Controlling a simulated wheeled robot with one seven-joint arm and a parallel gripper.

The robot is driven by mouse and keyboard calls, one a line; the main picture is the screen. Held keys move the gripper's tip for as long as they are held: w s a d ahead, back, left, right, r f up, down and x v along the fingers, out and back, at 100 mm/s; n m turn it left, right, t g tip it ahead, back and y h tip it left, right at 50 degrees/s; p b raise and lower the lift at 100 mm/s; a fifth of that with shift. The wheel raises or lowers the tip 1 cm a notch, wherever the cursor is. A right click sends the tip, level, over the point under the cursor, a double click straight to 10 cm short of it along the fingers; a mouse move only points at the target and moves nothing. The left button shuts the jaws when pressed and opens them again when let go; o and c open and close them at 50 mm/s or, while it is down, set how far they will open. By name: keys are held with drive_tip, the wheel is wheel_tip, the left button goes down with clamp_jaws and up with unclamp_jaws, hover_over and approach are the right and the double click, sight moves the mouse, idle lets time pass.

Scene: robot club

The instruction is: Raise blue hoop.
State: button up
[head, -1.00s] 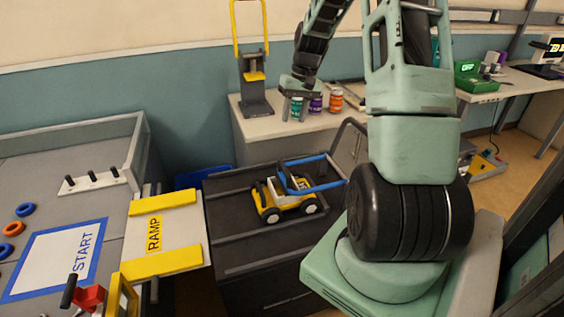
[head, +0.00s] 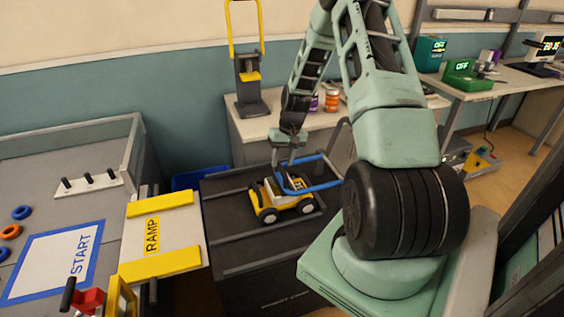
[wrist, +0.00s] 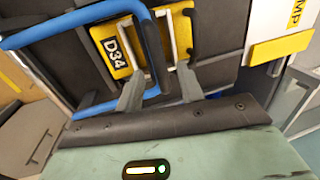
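The blue hoop (head: 325,187) is a bent bar on a small yellow, white and black toy vehicle (head: 268,202). The hoop leans out low to the right of the vehicle. In the wrist view the blue hoop (wrist: 75,22) crosses the left half, beside the vehicle's yellow plate (wrist: 116,52) marked D34. My gripper (head: 288,160) is just above the hoop, pointing down. In the wrist view my gripper (wrist: 160,82) is open, and one side of the hoop appears between its fingers. I cannot tell whether they touch it.
The vehicle stands on a dark ridged bench top (head: 240,245). A ramp board (head: 160,237) with yellow strips adjoins it on the left, leading to a grey walled table (head: 55,170). Behind are a shelf with jars (head: 332,100) and a tall yellow-handled stand (head: 249,80).

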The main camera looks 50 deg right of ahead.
drive_tip(key=shift+a+f, duration=0.1)
drive_tip(key=shift+f, duration=0.6)
